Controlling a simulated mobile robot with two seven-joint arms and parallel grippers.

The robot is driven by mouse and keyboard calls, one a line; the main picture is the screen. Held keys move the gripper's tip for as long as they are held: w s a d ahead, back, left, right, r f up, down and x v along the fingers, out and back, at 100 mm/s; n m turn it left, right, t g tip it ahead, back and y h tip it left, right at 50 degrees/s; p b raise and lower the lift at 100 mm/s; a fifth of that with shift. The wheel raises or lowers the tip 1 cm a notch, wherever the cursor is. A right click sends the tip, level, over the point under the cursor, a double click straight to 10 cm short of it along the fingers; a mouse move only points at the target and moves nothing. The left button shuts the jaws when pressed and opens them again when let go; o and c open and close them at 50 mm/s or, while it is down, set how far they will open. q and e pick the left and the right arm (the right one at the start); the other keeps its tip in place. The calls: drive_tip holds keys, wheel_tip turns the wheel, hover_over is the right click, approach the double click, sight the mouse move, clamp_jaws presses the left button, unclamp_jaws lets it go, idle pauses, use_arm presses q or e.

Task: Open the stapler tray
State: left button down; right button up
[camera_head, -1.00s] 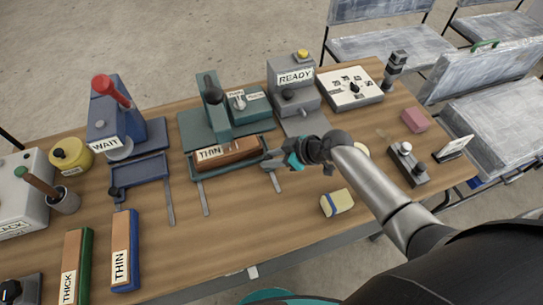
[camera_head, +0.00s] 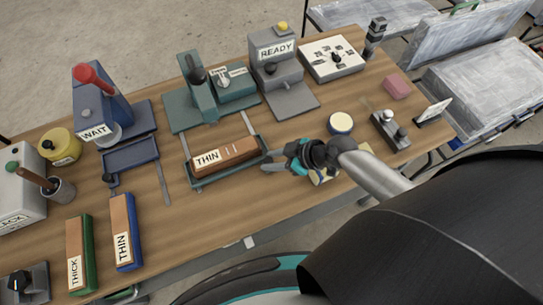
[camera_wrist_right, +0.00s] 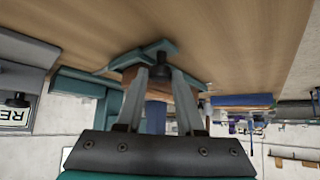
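The green stapler (camera_head: 203,100) stands at the table's back middle. Its green tray (camera_head: 205,181) sits in front of it, with a clear gap between them, at the front of two metal rails. A brown block labelled THIN (camera_head: 232,158) lies in the tray. My right gripper (camera_head: 268,160) is at the tray's right end. In the right wrist view my right gripper's fingers (camera_wrist_right: 159,72) stand on both sides of a black knob (camera_wrist_right: 162,48) on the tray and appear closed on it. My left gripper is not in view.
A blue press marked WAIT (camera_head: 98,110) stands left, a grey one marked READY (camera_head: 278,75) right. Bare tabletop lies in front of the tray.

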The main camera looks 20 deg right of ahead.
drive_tip(key=o, duration=0.4)
drive_tip(key=p+v, duration=0.1)
drive_tip(key=v, duration=1.4)
drive_tip(key=shift+r+p, duration=0.1)
drive_tip(key=shift+p, duration=0.2)
